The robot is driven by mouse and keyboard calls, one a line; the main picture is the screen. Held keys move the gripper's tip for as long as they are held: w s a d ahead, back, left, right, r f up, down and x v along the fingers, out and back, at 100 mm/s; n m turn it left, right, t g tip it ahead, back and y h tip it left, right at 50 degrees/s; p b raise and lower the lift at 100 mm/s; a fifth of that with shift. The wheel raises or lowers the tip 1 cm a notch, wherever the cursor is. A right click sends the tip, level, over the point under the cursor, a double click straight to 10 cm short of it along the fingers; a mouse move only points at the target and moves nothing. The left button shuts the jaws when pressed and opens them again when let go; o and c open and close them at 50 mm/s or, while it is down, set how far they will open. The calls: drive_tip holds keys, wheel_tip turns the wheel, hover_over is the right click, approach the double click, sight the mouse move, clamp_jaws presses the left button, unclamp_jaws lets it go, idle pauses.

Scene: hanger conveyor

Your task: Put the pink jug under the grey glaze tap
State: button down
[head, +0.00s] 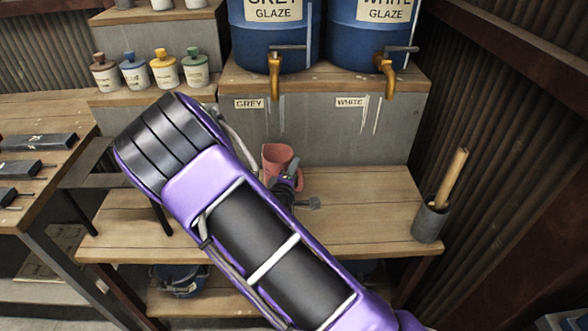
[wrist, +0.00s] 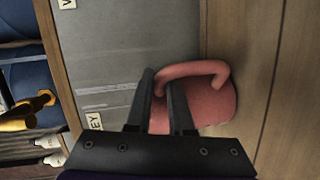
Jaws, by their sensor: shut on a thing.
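The pink jug (head: 277,160) is at the back of the wooden bench, in front of the grey panel and below the grey glaze tap (head: 274,75). My gripper (head: 290,182) is at the jug, and my arm hides part of both in the head view. In the wrist view my gripper (wrist: 165,98) is shut on the pink jug (wrist: 212,102), with the fingers at its near side by the handle. I cannot tell whether the jug's base touches the bench. The tap belongs to the blue barrel (head: 273,40) labelled grey glaze.
The white glaze tap (head: 385,75) and its barrel (head: 368,40) are to the right. A grey pot (head: 430,222) with a wooden stick stands at the bench's right end. Several small bottles (head: 165,68) stand at upper left. The bench right of the jug is clear.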

drive_tip(key=shift+f, duration=0.2)
drive_tip(key=c, duration=0.8)
unclamp_jaws()
drive_tip(key=shift+r, duration=0.1)
drive_tip(key=shift+r, duration=0.15)
drive_tip(key=p+v, duration=0.1)
drive_tip(key=v, duration=1.1)
